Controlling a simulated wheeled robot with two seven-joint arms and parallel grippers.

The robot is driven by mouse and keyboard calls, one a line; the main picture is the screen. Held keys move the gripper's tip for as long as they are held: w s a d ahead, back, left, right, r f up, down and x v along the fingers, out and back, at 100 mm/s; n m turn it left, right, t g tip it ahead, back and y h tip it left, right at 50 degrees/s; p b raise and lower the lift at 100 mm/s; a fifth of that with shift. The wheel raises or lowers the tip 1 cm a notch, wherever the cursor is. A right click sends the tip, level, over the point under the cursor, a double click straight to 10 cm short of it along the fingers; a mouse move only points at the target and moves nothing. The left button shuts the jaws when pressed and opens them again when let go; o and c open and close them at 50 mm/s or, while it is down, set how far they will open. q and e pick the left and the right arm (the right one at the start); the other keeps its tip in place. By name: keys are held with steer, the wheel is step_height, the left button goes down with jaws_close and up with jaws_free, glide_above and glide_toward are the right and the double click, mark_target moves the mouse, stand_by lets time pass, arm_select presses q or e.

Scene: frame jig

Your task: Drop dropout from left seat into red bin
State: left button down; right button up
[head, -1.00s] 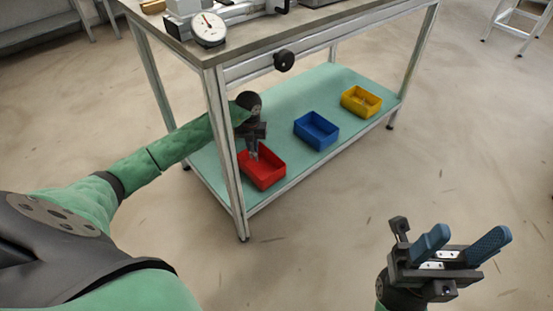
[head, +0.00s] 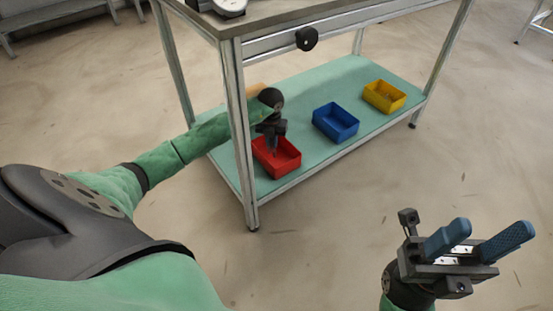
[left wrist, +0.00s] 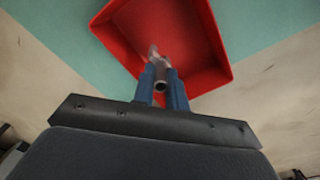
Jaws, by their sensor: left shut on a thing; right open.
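The red bin (head: 288,165) stands on the lower shelf of the bench, nearest the left front leg. My left gripper (head: 271,143) points down over the bin. How far the piece is above the bin floor I cannot tell. The left seat cannot be made out. My right gripper (head: 483,243) is open and empty at the lower right, away from the bench.
A blue bin (head: 336,124) and a yellow bin (head: 384,97) stand farther right on the green shelf (head: 300,97). The bench's front leg (head: 240,150) stands just left of the red bin, in front of my left arm. Floor in front is clear.

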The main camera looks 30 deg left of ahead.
arm_select(q)
steer(key=c, duration=1.3)
jaws_free()
steer(key=shift+c, duration=0.2)
steer(key=shift+r, duration=0.1)
steer(key=shift+r, duration=0.65)
step_height(320, 180, up, 6)
steer(key=shift+f+p, duration=0.1)
steer(key=shift+p, duration=0.9)
steer(key=shift+r, duration=0.3)
